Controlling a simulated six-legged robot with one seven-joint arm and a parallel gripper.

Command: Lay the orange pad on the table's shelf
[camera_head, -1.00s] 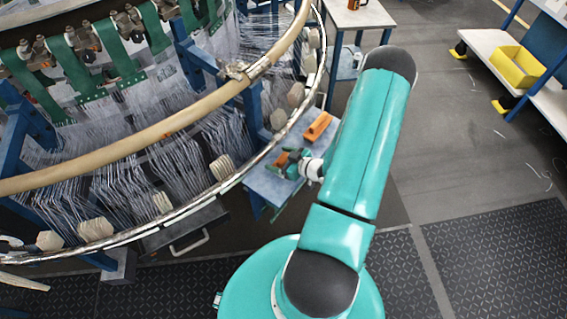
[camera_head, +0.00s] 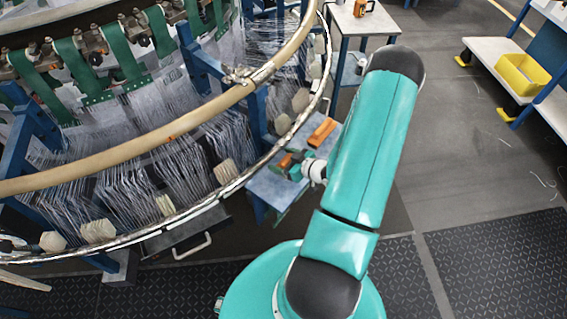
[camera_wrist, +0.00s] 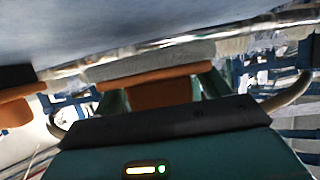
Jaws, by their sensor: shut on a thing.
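My gripper (camera_head: 289,164) is over the near part of a small blue-grey table (camera_head: 268,190) beside the loom. It is shut on an orange pad (camera_wrist: 160,93), which shows between the green fingers in the wrist view, with a grey layer along one side. Only a small orange patch of this pad (camera_head: 285,161) shows in the head view. The table's top fills the upper part of the wrist view, close to the pad; I cannot tell whether they touch. The table's shelf is not clearly visible.
Another orange block (camera_head: 322,131) lies on the tabletop, right of my gripper. The loom's curved metal rim (camera_head: 240,180) passes close on the left. A second table (camera_head: 358,18) stands behind, and a cart with a yellow bin (camera_head: 523,73) is far right. The floor between is open.

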